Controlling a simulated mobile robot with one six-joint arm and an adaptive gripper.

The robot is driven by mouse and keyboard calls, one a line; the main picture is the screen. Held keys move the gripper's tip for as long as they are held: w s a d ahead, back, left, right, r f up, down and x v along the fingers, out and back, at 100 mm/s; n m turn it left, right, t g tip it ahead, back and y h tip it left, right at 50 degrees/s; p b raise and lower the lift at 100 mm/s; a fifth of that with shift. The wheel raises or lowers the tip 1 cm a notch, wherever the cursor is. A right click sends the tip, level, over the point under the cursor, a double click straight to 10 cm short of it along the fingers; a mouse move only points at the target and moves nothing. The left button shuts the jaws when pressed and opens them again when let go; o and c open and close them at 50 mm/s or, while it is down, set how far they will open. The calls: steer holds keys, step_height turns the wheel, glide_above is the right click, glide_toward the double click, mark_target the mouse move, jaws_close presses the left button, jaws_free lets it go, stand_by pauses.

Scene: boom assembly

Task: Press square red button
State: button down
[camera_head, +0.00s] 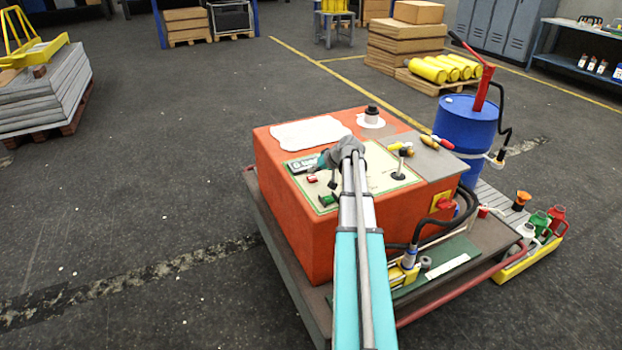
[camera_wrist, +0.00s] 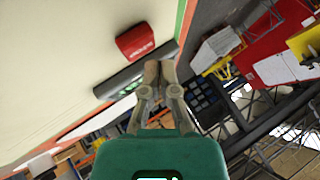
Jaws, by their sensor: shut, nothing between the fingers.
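The square red button (camera_head: 311,178) sits on the pale panel (camera_head: 385,163) on top of the orange machine, just below a small dark display (camera_head: 302,164). In the wrist view the button (camera_wrist: 135,40) shows as a red block with unreadable lettering, up and left of my fingertips. The display (camera_wrist: 118,84) with green digits lies partly behind the fingers. My gripper (camera_wrist: 160,66) is shut and empty. In the head view my gripper (camera_head: 319,163) is over the panel's left part, close to the button; I cannot tell whether it touches anything.
A black lever (camera_head: 402,161) stands at the panel's right, and a white cloth (camera_head: 310,133) lies behind it. A red knob on a yellow plate (camera_head: 446,204) is on the machine's side. A blue drum (camera_head: 466,138) stands at the right.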

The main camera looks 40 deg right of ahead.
mark_target(313, 178)
steer(key=shift+r, duration=0.15)
steer(key=shift+r+p, duration=2.4)
steer(key=shift+p, duration=0.1)
steer(key=shift+a, duration=0.1)
